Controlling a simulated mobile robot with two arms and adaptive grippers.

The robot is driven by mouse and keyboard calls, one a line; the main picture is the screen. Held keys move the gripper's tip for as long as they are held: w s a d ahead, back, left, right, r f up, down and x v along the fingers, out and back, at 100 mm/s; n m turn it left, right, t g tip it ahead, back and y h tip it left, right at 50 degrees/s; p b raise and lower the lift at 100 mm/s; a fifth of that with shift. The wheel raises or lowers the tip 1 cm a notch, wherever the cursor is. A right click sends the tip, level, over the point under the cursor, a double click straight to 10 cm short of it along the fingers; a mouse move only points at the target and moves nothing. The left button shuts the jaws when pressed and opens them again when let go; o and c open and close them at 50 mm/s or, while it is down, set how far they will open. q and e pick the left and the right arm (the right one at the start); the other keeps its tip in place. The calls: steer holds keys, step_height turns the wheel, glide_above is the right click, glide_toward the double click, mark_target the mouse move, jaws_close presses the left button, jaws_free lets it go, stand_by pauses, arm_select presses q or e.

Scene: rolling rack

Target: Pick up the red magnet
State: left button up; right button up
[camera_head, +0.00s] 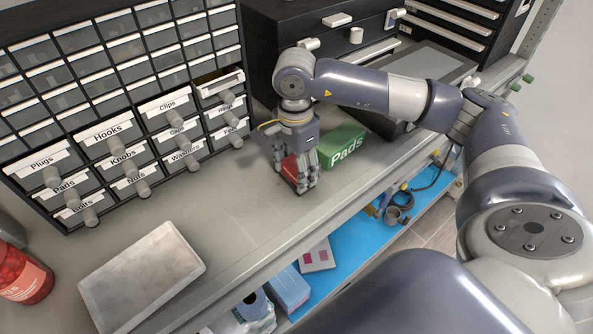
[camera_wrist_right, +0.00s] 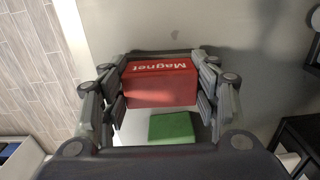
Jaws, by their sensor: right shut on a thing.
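The red magnet (camera_wrist_right: 161,87) is a small red box with the word "Magnet" in white on it. In the right wrist view it sits between the two fingers of my right gripper (camera_wrist_right: 160,95), which is shut on it. In the head view the magnet (camera_head: 289,168) is partly hidden behind the fingers of my right gripper (camera_head: 296,180), which points down at the grey shelf top (camera_head: 235,195). I cannot tell whether the magnet touches the shelf. My left gripper is not in view.
A green box marked "Pads" (camera_head: 342,147) stands just right of the gripper. A cabinet of small labelled drawers (camera_head: 110,115) is at the back left. A pale slab (camera_head: 142,278) and a red jar (camera_head: 22,276) are at front left. A blue lower shelf (camera_head: 345,243) lies below.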

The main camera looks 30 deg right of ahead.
mark_target(295, 165)
steer(key=shift+w+r+b, duration=0.1)
steer(key=shift+r+b, duration=0.3)
steer(key=shift+r, duration=0.1)
step_height(295, 165, up, 2)
steer(key=shift+r+b, duration=0.15)
steer(key=shift+b, duration=0.6)
steer(key=s+a+r+b, duration=0.1)
steer(key=s+a+b, duration=0.1)
steer(key=s+a, duration=0.2)
steer(key=s+a+b, duration=0.2)
steer(key=s+a, duration=0.2)
steer(key=s, duration=0.6)
steer(key=shift+r, duration=0.4)
